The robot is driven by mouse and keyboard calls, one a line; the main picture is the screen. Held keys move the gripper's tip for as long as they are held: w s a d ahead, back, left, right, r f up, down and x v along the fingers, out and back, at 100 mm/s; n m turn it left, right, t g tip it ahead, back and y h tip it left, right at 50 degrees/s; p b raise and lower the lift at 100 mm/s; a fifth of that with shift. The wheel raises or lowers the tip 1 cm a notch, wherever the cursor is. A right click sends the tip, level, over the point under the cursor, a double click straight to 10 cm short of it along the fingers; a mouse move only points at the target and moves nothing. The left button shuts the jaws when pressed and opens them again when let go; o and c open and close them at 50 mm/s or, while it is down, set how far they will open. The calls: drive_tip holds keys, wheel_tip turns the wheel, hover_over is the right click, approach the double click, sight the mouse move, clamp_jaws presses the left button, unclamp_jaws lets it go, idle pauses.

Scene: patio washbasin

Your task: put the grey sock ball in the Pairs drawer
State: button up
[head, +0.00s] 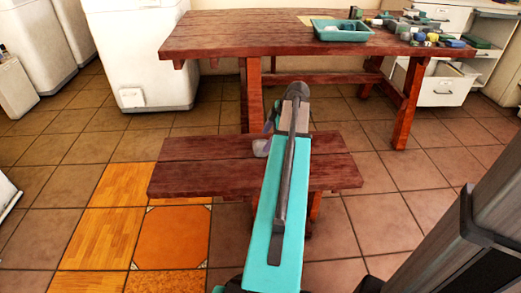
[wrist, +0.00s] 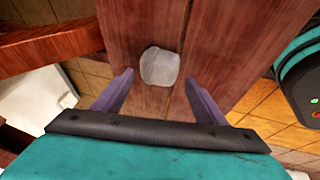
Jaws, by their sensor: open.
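The grey sock ball (wrist: 161,66) rests on the dark red wooden bench (wrist: 225,25) in the wrist view. My gripper (wrist: 159,84) is open, with its two purple fingers apart on either side of the near edge of the ball. The ball looks just beyond the fingertips or level with them; I cannot tell which.
A wooden table (head: 230,35) stands behind the bench (head: 180,170). It bears a teal tray (head: 342,35) and several small items at its right end. White appliances (head: 140,55) stand at the left. Tiled floor (head: 410,190) is clear right of the bench.

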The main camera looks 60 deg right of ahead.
sight(263, 144)
drive_tip(key=shift+b+x, duration=1.2)
drive_tip(key=shift+x, duration=1.4)
drive_tip(key=shift+s+d, duration=0.15)
drive_tip(key=c, duration=0.9)
drive_tip(key=shift+r, duration=0.1)
